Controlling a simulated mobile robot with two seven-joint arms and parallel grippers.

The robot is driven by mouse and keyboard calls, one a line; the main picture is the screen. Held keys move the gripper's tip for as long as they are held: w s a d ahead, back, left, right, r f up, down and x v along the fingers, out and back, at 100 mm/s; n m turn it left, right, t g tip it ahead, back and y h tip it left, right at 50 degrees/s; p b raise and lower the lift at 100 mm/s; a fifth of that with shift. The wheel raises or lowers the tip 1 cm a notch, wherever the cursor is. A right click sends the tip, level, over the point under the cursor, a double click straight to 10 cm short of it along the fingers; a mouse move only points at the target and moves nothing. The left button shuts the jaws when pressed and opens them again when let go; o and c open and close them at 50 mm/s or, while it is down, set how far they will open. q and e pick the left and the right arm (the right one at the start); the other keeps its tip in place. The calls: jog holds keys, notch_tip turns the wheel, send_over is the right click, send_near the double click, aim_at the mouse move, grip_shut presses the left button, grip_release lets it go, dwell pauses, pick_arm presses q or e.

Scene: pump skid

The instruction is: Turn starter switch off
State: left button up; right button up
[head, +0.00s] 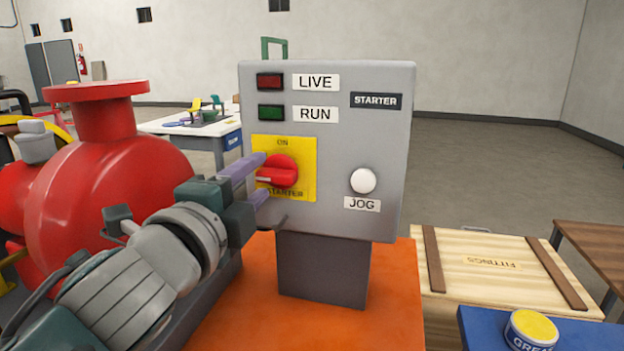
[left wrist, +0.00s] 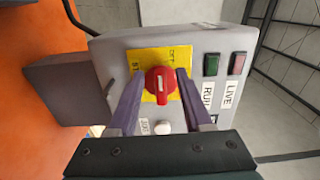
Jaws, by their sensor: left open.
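The starter switch (head: 284,172) is a red rotary knob on a yellow plate (head: 307,183) on the grey starter box (head: 340,215). "ON" shows at the plate's top and "STARTER" at its bottom. The knob's white mark faces left in the head view. My left gripper (head: 264,177) is open at the knob's left side, one lavender finger higher and one lower. In the left wrist view the knob (left wrist: 160,85) lies between the two fingers (left wrist: 160,76); I cannot tell whether they touch it. The fingers hide part of the plate. My right gripper is out of view.
A white JOG button (head: 363,181) is right of the switch; a red LIVE lamp (head: 270,81) and green RUN lamp (head: 271,112) are above it. A large red pump (head: 105,195) stands left. A wooden fittings crate (head: 490,265) and grease tin (head: 532,330) are at right.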

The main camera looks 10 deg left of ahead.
pick_arm(q)
jog(key=shift+s, duration=0.1)
jog(key=s, duration=0.9)
jog(key=shift+s+a, duration=0.2)
jog(key=shift+s, duration=0.2)
jog(key=shift+a, duration=0.1)
